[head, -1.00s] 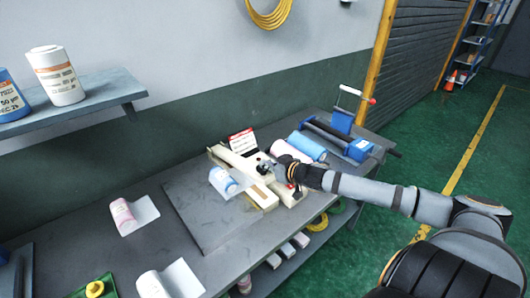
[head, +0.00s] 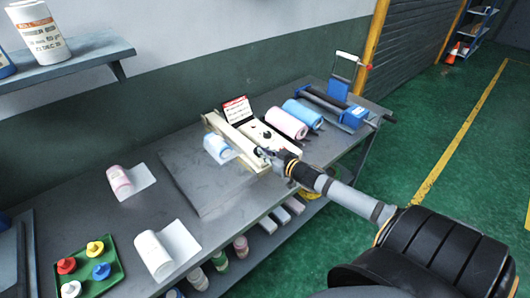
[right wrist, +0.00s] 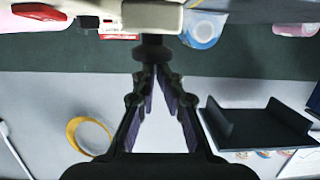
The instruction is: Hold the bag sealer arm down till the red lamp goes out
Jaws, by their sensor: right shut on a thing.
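The bag sealer (head: 222,126) is a long cream bar on the bench, beside a cream control box (head: 275,142) with dark knobs. A blue-and-white film roll (head: 217,149) lies against its left side. My right gripper (head: 262,153) is at the sealer's front end. In the right wrist view its fingers (right wrist: 153,70) close on a dark knob (right wrist: 153,48) under the cream arm (right wrist: 150,16). Whether the arm is fully down is hard to tell. A red part (right wrist: 40,12) shows at the upper left there; I cannot make out a lit lamp. My left gripper is out of view.
A red-and-white sign (head: 237,110) stands behind the sealer. Pink (head: 286,123) and blue (head: 303,114) rolls lie to its right. A green tray (head: 90,268) with coloured knobbed pieces sits at the front left.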

